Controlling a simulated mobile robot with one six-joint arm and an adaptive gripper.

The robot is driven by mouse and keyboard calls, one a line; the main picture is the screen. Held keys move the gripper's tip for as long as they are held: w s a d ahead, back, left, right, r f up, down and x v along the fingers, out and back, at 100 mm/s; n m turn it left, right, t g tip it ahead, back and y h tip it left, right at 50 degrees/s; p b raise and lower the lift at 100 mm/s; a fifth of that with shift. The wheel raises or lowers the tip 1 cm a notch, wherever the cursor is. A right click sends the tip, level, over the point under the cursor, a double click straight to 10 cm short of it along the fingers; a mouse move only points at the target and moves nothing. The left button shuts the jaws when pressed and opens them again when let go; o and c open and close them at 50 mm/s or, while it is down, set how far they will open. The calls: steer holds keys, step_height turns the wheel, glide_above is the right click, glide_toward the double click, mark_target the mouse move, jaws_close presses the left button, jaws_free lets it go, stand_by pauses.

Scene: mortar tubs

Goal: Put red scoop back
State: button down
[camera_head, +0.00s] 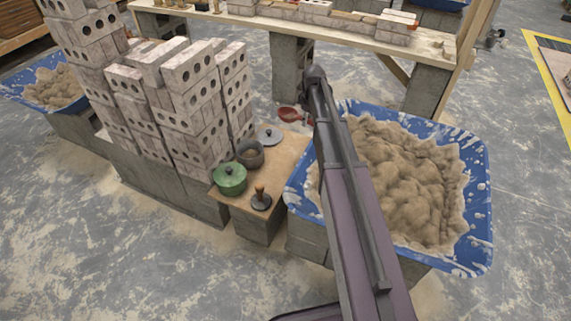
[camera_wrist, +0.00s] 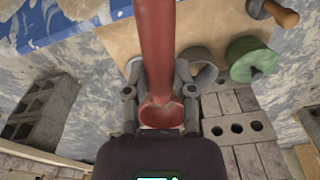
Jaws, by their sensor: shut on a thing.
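The red scoop (camera_head: 289,114) is up in the air above the wooden board (camera_head: 282,168), beside the right tub. In the wrist view the scoop (camera_wrist: 155,40) runs up out of the picture, with its round hollow end near my palm. My gripper (camera_wrist: 158,74) is shut on it, with one finger on each side. In the head view my arm hides most of the gripper and part of the scoop. The blue tub (camera_head: 480,190) at the right holds a heap of brown mortar (camera_head: 405,180).
Tall brick stacks (camera_head: 190,90) rise on the left. A bench (camera_head: 350,38) with bricks stands behind. The board's middle right is bare.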

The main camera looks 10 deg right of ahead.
steer(key=shift+w+a+f+m+h+b, duration=0.15)
steer(key=shift+a+f+m+b, duration=1.15)
steer(key=shift+f+m+b, duration=1.35)
steer(key=shift+w+a+f+m+h+b, duration=0.2)
steer(key=shift+a+f+m+b, duration=1.45)
steer(key=shift+f+b, duration=1.75)
steer(key=shift+w+a+f+m+h+b, duration=0.15)
steer(key=shift+a+f+m+b, duration=0.8)
steer(key=shift+f+m+b, duration=2.05)
steer(key=shift+f+n+p, duration=0.25)
steer(key=shift+n+p, duration=0.15)
steer(key=shift+f+b, duration=0.3)
steer(key=shift+f+b, duration=1.75)
steer(key=shift+f+b, duration=0.4)
steer(key=shift+c, duration=1.9)
jaws_free()
steer(key=shift+r, duration=0.15)
